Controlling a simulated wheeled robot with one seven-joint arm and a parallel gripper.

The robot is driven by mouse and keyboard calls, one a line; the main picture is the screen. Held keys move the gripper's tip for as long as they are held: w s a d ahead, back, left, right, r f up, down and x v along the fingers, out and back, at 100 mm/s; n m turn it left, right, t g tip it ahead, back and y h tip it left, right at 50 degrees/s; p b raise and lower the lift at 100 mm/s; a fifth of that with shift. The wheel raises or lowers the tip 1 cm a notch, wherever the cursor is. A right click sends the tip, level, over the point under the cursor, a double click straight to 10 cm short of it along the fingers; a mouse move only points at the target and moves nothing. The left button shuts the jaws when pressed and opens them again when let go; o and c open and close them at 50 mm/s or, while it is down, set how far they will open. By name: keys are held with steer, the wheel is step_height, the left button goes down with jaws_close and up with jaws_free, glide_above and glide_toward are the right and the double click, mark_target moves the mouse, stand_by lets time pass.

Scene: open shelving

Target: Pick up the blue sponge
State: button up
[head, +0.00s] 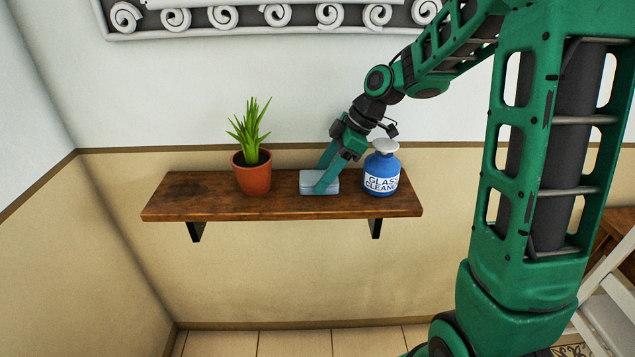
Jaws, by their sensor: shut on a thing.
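The blue sponge (308,187) is a small pale blue block on the wooden wall shelf (208,198), between a potted plant and a blue bottle. My gripper (322,182) reaches down to it from the upper right. Its green fingers are shut on the sponge, one at the near side and one at the far side. The fingers hide part of the sponge. It looks to be at the shelf surface; I cannot tell whether there is a gap beneath it.
A plant in a terracotta pot (253,178) stands left of the sponge. A blue glass cleaner bottle (381,169) stands close on the right, near my gripper. The shelf's left end is bare. A white chair (608,305) is at the lower right.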

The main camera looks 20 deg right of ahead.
steer(key=shift+r, duration=0.55)
steer(key=r, duration=0.3)
steer(key=shift+s+a+r, duration=0.2)
steer(key=shift+a+r, duration=0.1)
steer(key=shift+a, duration=0.05)
steer(key=s+a+r, duration=0.5)
steer(key=a+r, duration=0.1)
steer(key=a, duration=0.3)
steer(key=shift+s+a+r, duration=0.2)
steer(key=shift+s, duration=0.05)
steer(key=shift+o, duration=0.8)
